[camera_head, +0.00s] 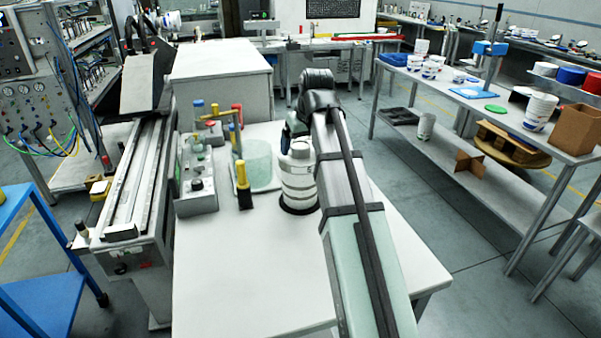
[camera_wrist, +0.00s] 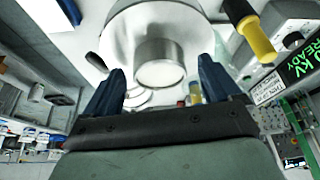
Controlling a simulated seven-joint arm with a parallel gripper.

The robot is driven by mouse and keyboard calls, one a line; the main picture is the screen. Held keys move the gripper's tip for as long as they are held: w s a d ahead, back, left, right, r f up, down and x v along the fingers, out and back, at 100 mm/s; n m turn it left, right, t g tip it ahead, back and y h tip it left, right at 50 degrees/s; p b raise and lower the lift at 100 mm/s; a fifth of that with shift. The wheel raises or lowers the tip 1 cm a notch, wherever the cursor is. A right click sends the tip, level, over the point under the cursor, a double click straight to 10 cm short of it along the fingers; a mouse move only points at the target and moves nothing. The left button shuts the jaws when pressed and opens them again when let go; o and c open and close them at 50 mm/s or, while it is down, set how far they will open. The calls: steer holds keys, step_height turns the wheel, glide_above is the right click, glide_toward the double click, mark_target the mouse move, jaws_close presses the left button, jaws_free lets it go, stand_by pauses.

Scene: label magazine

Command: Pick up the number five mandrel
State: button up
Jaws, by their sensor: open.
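A white stepped cylinder, which looks like a mandrel (camera_head: 299,185), stands upright on a dark round base on the white table. Its number is not readable. In the wrist view a narrow round knob (camera_wrist: 160,62) projects from a wider white body, seen end-on. My gripper (camera_wrist: 162,82) is open, with one blue fingertip on each side of the knob in the picture. I cannot tell whether the fingers reach around it or touch it. In the head view my gripper (camera_head: 297,128) is partly hidden by my arm, close above the top of the cylinder.
Left of the cylinder stand a yellow-and-black handled tool (camera_head: 243,185), a pale green clear cylinder (camera_head: 257,165) and a grey control box (camera_head: 196,188). A green-lit display (camera_wrist: 300,62) shows in the wrist view. The table's front (camera_head: 245,285) is clear.

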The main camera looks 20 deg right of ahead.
jaws_close()
stand_by(0.8)
